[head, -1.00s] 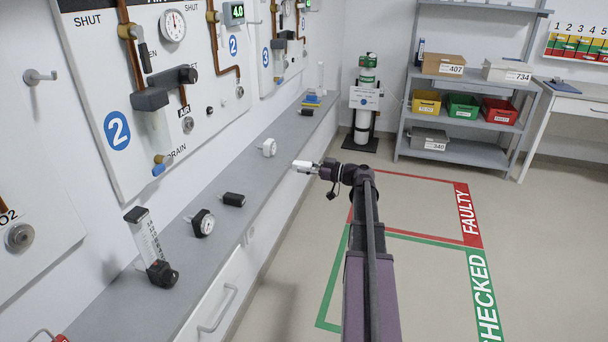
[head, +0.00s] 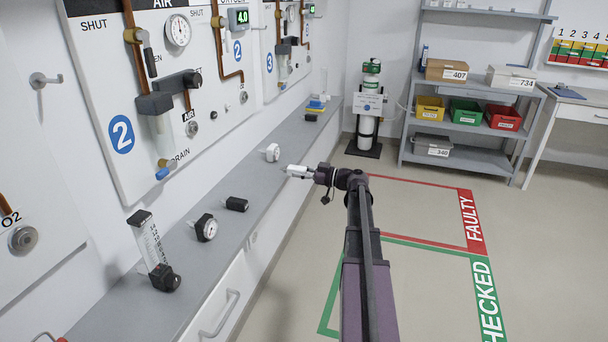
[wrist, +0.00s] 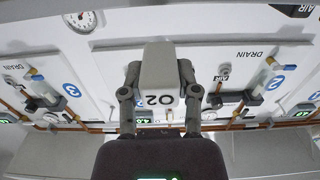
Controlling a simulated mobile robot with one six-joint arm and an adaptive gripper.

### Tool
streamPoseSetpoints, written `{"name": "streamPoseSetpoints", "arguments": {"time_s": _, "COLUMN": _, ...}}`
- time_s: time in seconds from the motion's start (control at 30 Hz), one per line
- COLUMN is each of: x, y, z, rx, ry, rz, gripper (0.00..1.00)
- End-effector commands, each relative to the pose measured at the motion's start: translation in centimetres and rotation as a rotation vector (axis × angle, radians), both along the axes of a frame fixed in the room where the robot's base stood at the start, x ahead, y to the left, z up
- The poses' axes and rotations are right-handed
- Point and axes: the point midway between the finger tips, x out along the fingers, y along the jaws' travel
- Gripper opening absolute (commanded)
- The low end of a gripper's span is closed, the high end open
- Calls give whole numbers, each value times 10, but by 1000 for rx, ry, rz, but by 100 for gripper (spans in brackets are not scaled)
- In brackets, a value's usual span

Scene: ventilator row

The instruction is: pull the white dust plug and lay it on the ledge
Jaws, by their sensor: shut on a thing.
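My gripper (wrist: 160,98) is shut on a white block (wrist: 161,70) marked O2, held between its two fingers. In the head view the white block (head: 298,171) is at the tip of my gripper (head: 312,173), with a thin tip toward the wall. I cannot tell whether this block is the dust plug. It is in the air near the front edge of the grey ledge (head: 258,186). On the wall panel an AIR outlet (head: 192,128) and a smaller outlet (head: 243,97) show; no separate white plug is clear in either.
On the ledge are a white round piece (head: 272,152), a black block (head: 237,204), a gauge (head: 205,228), a flowmeter (head: 155,255) and a blue-and-yellow item (head: 317,105). Bare ledge lies between them. A gas cylinder (head: 368,110) stands at the back.

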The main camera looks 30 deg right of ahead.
Motion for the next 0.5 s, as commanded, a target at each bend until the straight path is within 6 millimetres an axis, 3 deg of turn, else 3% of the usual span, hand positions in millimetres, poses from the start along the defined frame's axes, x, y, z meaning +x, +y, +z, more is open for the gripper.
{"name": "streamPoseSetpoints", "arguments": {"time_s": 0.5, "x": 35, "y": 27, "z": -5, "rx": 0, "ry": 0, "rz": 0, "gripper": 0}}
